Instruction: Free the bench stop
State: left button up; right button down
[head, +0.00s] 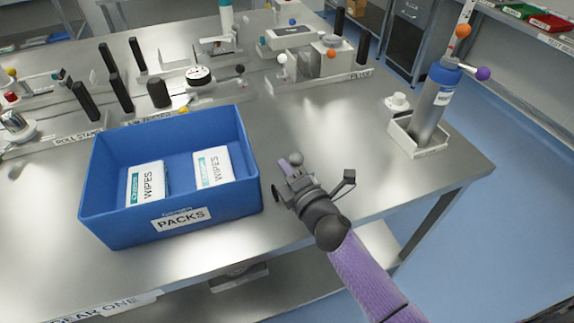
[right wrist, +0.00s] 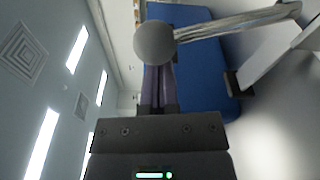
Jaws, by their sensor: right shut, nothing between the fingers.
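A grey ball (head: 296,157) shows right at the fingertips of my right gripper (head: 289,165), over the steel bench beside the blue bin. In the right wrist view the ball (right wrist: 155,42) sits at the end of a shiny metal rod (right wrist: 240,24), in front of my purple fingers (right wrist: 157,85). The fingers are shut with nothing between them. I cannot tell whether they touch the ball. The foot of the rod is hidden, and no label names the bench stop. My left gripper is not in view.
The blue PACKS bin (head: 105,215) with two wipes packs stands left of my right gripper. Machine parts and black posts fill the bench's back left. The steel bench (head: 340,125) is bare between.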

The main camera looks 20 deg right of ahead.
aim_at(298, 160)
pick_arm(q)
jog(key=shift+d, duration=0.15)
pick_arm(e)
jog(key=shift+d, duration=0.1)
jog(key=shift+d+r+m+t+p, duration=0.15)
jog(key=shift+d+r+m+p, duration=0.2)
jog(key=shift+d+m, duration=0.35)
jog(key=shift+d+r+m+t+p, duration=0.2)
jog(key=shift+d+r+m, duration=0.3)
jog(key=shift+m, duration=0.3)
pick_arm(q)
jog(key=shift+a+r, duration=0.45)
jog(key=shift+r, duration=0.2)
pick_arm(e)
jog(key=shift+w+d+r+m+t, duration=0.1)
jog(key=shift+d+m+t, duration=0.1)
jog(key=shift+d+m, duration=1.35)
jog(key=shift+w+d+r+m+t, duration=0.1)
jog(key=shift+d+m+t, duration=0.05)
jog(key=shift+d+m, duration=1.4)
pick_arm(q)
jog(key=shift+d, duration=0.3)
pick_arm(e)
jog(key=shift+a, duration=0.15)
